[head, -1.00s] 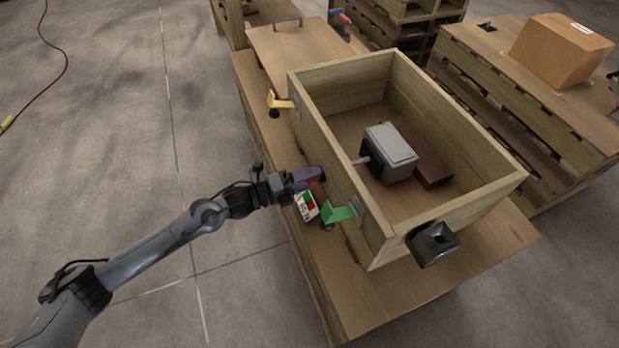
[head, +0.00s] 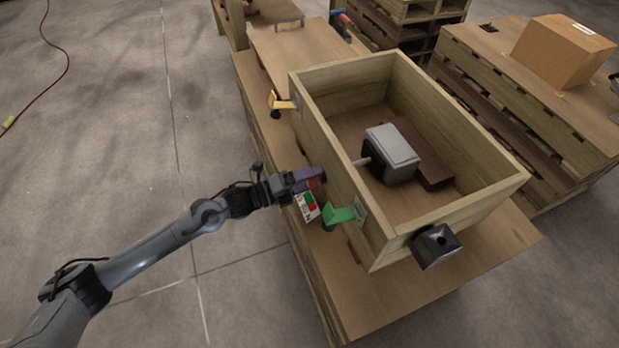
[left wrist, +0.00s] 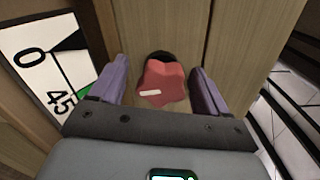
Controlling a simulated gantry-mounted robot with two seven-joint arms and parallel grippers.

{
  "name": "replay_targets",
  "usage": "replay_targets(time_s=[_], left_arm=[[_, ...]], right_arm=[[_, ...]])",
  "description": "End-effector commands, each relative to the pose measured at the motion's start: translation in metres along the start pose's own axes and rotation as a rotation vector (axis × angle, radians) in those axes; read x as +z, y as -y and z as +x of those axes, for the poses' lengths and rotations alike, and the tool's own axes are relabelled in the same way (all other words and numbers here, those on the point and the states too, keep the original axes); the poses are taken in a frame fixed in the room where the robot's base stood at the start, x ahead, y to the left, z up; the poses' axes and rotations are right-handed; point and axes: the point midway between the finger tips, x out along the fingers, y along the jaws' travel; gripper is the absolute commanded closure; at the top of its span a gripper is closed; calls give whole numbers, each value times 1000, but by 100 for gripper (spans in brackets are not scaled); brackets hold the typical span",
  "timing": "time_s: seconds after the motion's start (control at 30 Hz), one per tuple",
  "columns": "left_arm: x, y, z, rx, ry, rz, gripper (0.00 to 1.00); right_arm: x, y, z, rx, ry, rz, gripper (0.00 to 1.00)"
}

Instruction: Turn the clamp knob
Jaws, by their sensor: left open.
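The clamp knob is a red lobed knob (left wrist: 162,84) with a pale mark on its face, mounted by a dark round base on the side of the wooden crate (head: 335,172). In the left wrist view it sits between the two purple fingers of my left gripper (left wrist: 160,92), with a small gap at each side. In the head view my left gripper (head: 308,179) is at the crate's left side and largely hides the knob. A dial card (left wrist: 45,65) with 0, 45 and a green sector is beside the knob; it also shows in the head view (head: 307,207). My right gripper is not seen.
A green bracket (head: 339,215) and a yellow bracket (head: 283,103) stick out from the crate's left side. A grey box-shaped device (head: 392,150) lies inside the crate. A black fitting (head: 435,246) is on the front corner.

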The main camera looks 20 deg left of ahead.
Motion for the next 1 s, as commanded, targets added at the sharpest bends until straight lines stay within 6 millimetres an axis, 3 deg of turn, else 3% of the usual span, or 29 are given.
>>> replay_targets(time_s=[0.27,0.7,1.0], left_arm=[[0,2,-13,-1,0,-1,24],[1,2,-85,4,-1,-1,24],[1,0,-108,1,0,0,24]], right_arm=[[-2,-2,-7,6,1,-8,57],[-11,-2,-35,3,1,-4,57],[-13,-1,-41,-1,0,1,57]])
